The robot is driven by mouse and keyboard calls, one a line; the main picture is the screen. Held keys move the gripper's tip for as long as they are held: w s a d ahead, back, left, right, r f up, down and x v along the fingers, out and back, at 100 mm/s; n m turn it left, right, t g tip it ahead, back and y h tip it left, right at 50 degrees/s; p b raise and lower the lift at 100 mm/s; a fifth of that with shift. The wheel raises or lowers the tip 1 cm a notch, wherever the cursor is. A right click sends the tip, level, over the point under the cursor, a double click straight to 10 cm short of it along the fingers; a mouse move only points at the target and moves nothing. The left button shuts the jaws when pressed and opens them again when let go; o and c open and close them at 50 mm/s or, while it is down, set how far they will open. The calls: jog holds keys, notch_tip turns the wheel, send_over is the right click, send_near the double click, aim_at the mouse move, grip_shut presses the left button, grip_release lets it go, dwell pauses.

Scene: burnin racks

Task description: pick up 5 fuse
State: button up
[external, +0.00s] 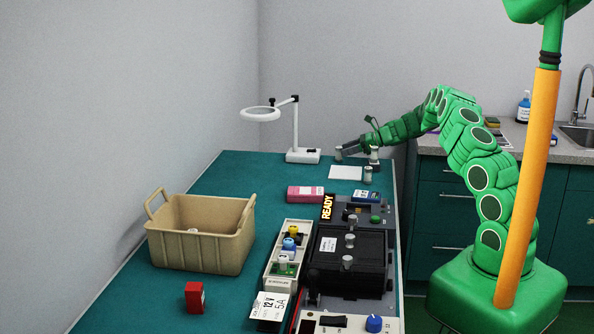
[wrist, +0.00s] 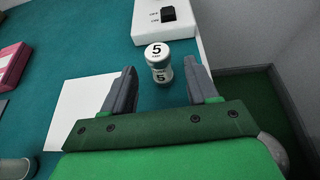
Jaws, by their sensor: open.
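The 5 fuse (wrist: 160,64) is a short white-and-grey cylinder marked "5" on its top and side. In the wrist view it stands upright on the green table, just beyond the fingertips and roughly centred between them. My gripper (wrist: 162,80) is open and empty, with one grey finger to each side of the fuse's line. In the external view my gripper (external: 357,149) is low over the far end of the table, and the fuse is hard to make out there.
A white lamp base (wrist: 165,20) stands just beyond the fuse. A white sheet (external: 345,173) lies beside the gripper, and another grey cylinder (external: 368,174) stands near it. A pink box (external: 305,193), a tan bin (external: 200,250) and the black test rack (external: 347,260) stand nearer.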

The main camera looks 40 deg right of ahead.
aim_at(334, 161)
jog(key=x, duration=0.6)
jog(key=c, duration=1)
